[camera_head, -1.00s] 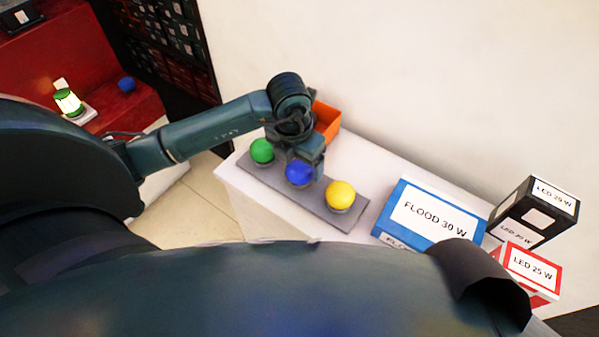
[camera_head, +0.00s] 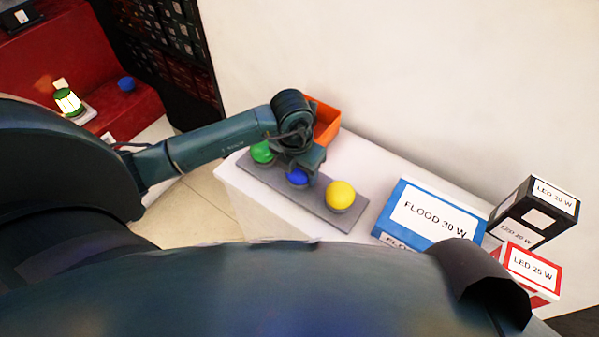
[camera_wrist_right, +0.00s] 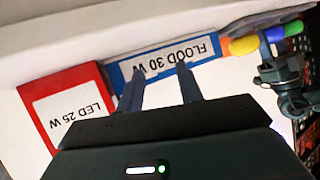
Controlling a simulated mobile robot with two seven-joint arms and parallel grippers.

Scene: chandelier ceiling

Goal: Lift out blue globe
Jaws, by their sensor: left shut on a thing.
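The blue globe (camera_head: 297,178) sits in the middle of a grey strip base (camera_head: 319,205) on the white table. The green globe (camera_head: 261,153) is on its left and the yellow globe (camera_head: 340,195) on its right. My left gripper (camera_head: 302,171) is over the blue globe from above and shut on it, hiding its upper part. The fingers' contact is partly hidden by the hand. The yellow globe shows in the right wrist view (camera_wrist_right: 243,46). There my right gripper (camera_wrist_right: 157,78) has its two fingers apart with nothing between them, in front of the FLOOD 30 W box.
An orange bin (camera_head: 326,120) stands behind the strip by the wall. The blue FLOOD 30 W box (camera_head: 433,215), black LED box (camera_head: 534,213) and red LED 25 W box (camera_head: 532,268) stand to the right. A lit green lantern (camera_head: 68,101) is on the red furniture at far left.

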